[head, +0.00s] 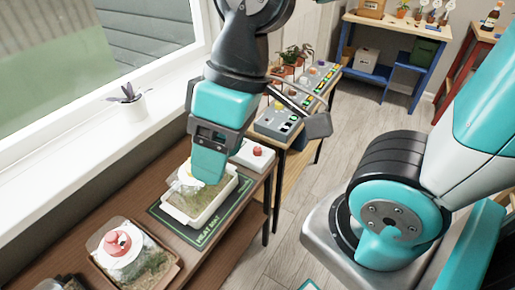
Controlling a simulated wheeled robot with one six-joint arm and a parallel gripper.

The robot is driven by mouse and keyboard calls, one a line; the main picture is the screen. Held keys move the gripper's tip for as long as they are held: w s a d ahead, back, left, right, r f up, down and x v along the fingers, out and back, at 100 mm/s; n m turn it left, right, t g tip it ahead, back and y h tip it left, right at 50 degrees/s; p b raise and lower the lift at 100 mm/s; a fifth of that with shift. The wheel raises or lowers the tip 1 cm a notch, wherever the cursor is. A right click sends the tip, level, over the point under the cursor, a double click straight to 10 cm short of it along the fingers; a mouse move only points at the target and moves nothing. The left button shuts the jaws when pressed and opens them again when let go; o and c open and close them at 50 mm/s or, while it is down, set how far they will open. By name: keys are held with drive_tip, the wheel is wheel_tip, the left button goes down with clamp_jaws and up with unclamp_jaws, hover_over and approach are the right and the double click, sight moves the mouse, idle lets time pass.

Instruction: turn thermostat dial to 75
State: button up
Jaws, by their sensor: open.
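A white box with a red dial (256,151) stands at the table's right edge, behind the heat mat; it looks like the thermostat. Its scale and pointer are too small to read. My gripper (208,168) points down over a white tray (228,203) of soil, to the left of the red dial and apart from it. One teal finger shows clearly; the other is mostly hidden. The jaws are open, and I see nothing held between them. A clear and yellow item (187,181) sits in the tray beside the finger, partly hidden.
The tray stands on a dark heat mat (206,238). A container with a white disc and red knob (118,243) is at the front left. A potted plant (130,103) stands on the windowsill. Grey control boxes (275,123) are on the bench behind.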

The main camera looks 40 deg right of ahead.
drive_tip(key=w+d+f+m+h+b, duration=0.1)
drive_tip(key=w+d+f+b, duration=0.25)
drive_tip(key=w, duration=0.35)
drive_tip(key=w+d+f+m+h+b, duration=0.1)
drive_tip(key=w+d+f+m+b, duration=0.1)
drive_tip(key=w+d+f, duration=0.4)
drive_tip(key=m+h+b, duration=0.3)
drive_tip(key=b, duration=0.1)
hover_over(258, 149)
wheel_tip(258, 149, down, 8)
wheel_tip(258, 149, down, 16)
drive_tip(key=shift+w+f+b, duration=0.1)
drive_tip(key=shift+f+b, duration=0.1)
drive_tip(key=shift+b, duration=0.35)
drive_tip(key=c, duration=0.9)
